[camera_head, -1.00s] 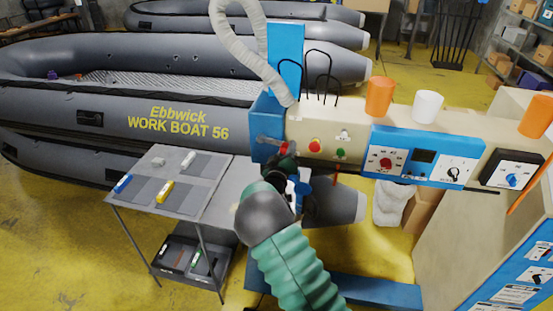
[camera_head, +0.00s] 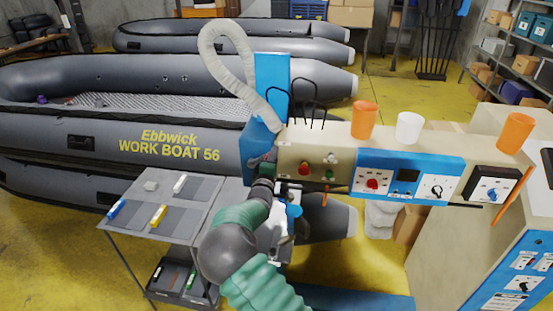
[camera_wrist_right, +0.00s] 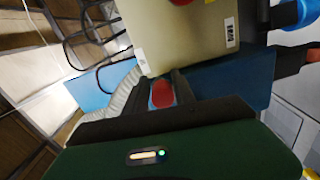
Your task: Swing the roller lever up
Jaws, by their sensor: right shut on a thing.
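The roller lever shows mainly as its red knob (camera_wrist_right: 162,94) in the right wrist view, between the dark jaws of my right gripper (camera_wrist_right: 161,92). In the head view my right gripper (camera_head: 264,172) is at the front of the blue housing (camera_head: 262,135), at the left end of the beige control panel (camera_head: 345,150). It is shut on the lever's knob. My green and dark arm covers most of the lever there, so its angle is hard to tell. My left gripper is not in view.
Red and green buttons (camera_head: 304,168) sit just right of the gripper. Orange (camera_head: 364,120) and white cups (camera_head: 409,127) stand on the panel. A grey cart (camera_head: 178,182) with small items is at left, before the grey boat (camera_head: 100,120). A white hose (camera_head: 229,45) arches above.

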